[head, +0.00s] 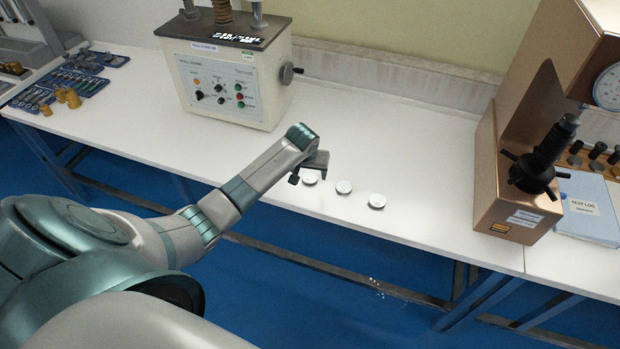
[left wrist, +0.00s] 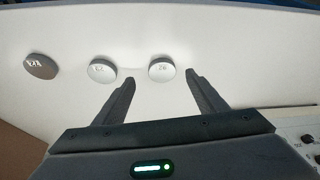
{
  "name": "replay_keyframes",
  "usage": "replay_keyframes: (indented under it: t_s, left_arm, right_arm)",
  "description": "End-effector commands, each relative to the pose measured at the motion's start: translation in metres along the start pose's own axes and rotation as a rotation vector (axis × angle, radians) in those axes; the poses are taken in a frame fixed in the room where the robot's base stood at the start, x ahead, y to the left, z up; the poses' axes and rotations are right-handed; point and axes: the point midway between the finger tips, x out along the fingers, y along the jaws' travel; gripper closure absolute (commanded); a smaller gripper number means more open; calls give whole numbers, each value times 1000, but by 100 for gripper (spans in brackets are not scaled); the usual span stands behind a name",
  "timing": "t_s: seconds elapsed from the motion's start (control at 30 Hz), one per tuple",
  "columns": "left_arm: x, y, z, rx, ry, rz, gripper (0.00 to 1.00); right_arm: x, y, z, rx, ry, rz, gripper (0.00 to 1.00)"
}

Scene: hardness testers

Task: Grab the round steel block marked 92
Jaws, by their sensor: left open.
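Three round steel blocks lie in a row near the bench's front edge. The one at the left of the row (head: 309,178) is the right one in the left wrist view (left wrist: 162,69); its small mark seems to read 92 upside down. The middle block (head: 343,187) also shows in the left wrist view (left wrist: 103,70), its mark unclear. The third block (head: 377,201) is at the far left of the left wrist view (left wrist: 40,66). My left gripper (head: 308,174) is open and empty above the left block, which appears between and just beyond its fingertips (left wrist: 160,76). My right gripper is out of view.
A hardness tester (head: 228,85) stands behind my left gripper, and a copper-coloured tester (head: 510,190) stands to the right. A test log (head: 590,208) lies beside it. Blue trays (head: 75,80) and brass weights (head: 70,98) sit at the far left. The white bench around the blocks is clear.

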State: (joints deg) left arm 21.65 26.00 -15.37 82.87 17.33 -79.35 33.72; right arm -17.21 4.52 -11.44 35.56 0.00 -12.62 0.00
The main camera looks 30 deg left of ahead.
Motion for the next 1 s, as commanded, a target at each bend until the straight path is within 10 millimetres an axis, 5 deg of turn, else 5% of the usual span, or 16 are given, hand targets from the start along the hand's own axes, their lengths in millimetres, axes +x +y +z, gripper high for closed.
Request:
replay_keyframes:
  t_s: [0.7, 1.0]
  left_arm:
    - [47, -3, -8, -1, -1, 0, 35]
    - [52, -4, -8, -1, 1, 0, 35]
  right_arm:
    - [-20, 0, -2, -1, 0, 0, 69]
    - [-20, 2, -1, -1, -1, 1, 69]
